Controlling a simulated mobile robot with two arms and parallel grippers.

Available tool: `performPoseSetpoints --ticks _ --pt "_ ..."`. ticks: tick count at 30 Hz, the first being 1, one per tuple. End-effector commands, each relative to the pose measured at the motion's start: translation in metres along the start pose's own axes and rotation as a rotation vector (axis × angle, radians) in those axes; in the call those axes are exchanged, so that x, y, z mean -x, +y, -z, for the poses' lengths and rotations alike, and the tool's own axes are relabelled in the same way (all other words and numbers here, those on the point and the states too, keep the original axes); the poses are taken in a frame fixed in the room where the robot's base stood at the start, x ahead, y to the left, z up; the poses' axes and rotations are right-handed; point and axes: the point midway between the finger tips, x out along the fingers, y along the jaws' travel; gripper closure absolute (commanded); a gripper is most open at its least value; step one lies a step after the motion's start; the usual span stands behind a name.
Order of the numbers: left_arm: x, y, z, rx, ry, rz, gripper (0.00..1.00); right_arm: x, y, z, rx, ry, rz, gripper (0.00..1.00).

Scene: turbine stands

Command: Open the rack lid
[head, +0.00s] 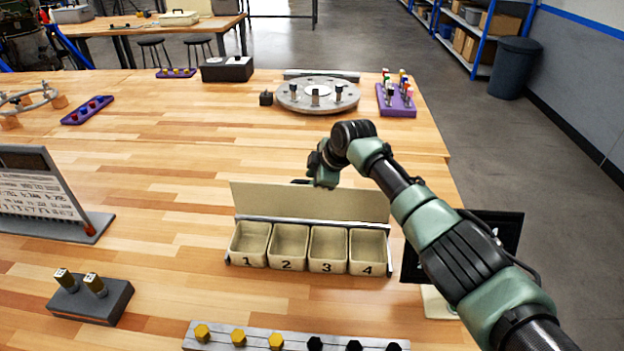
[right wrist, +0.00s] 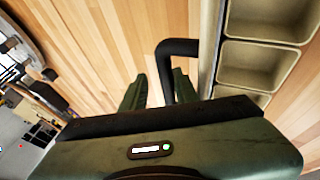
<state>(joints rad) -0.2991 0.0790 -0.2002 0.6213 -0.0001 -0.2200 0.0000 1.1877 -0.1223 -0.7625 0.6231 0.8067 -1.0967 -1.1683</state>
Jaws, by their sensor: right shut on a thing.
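The rack (head: 260,260) stands mid-table with several numbered cream compartments in a row, all looking empty. Its long cream lid (head: 290,203) is raised and stands roughly upright along the back edge, so the compartments are uncovered. In the right wrist view the lid (right wrist: 210,45) shows nearly edge-on beside the compartments. My right gripper (head: 318,180) is behind the lid at its top edge. Its fingers (right wrist: 155,90) are shut on the black bent handle (right wrist: 180,47) of the lid. The grip itself is partly hidden in the head view. My left gripper is not in view.
A sign panel (head: 40,192) stands at the left, with a grey block (head: 90,305) in front of it. A bolt strip (head: 295,338) lies at the front. A round flange plate (head: 318,97) and purple socket stand (head: 397,104) are farther back. Table between is clear.

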Motion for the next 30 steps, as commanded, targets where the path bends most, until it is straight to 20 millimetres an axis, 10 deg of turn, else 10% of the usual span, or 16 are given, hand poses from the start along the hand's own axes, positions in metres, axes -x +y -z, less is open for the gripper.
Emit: performPoseSetpoints --ticks 18,28,30 --pt "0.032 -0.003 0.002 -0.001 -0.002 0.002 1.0 0.045 0.032 -0.004 0.005 -0.005 -0.021 0.77" --pt "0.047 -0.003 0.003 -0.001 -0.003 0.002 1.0 0.066 0.045 -0.004 0.007 -0.003 -0.023 0.57" --pt "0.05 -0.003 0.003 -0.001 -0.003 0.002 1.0 0.071 0.048 -0.004 0.006 -0.002 -0.023 0.77"
